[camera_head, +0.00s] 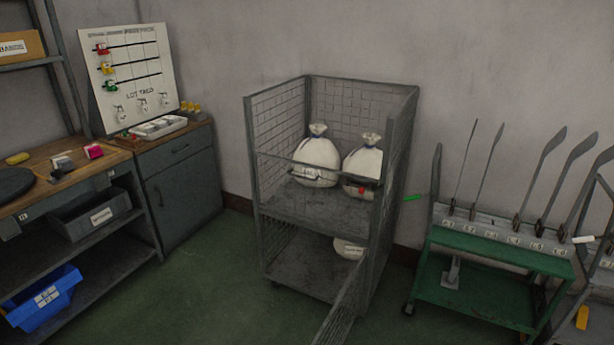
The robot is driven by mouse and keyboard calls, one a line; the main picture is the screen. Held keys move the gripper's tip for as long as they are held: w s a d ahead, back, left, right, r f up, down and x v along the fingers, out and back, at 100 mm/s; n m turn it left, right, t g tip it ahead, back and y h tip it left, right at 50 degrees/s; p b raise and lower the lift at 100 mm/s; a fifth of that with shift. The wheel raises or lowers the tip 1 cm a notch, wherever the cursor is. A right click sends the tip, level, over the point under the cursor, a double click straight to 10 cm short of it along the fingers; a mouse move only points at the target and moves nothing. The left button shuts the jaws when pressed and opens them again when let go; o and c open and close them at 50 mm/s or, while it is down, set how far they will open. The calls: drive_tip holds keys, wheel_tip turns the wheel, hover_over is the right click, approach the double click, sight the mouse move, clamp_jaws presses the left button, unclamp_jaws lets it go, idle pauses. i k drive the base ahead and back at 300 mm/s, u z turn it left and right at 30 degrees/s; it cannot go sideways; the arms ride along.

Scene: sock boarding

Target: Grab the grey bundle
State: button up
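A small dark grey bundle (62,164) lies on the wooden top of the workbench (38,188) at the left. A pale patch, perhaps a tag, shows by its lower edge. A pink-red bundle (94,151) lies just to its right, and a yellow item (17,158) lies farther to its left near the back. The grey bundle looks small here, so its finer shape cannot be made out. My gripper is not in view.
A dark rounded thing (12,183) lies at the bench's left. A tag board (130,75) and white tray (158,127) stand on the grey cabinet (185,185). A mesh cage (312,212) holds white sacks. A green cart (490,250) stands right. The green floor in front is open.

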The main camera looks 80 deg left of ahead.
sight(64, 163)
drive_tip(key=u, duration=3.85)
drive_tip(key=i, duration=2.7)
drive_tip(key=u, duration=0.15)
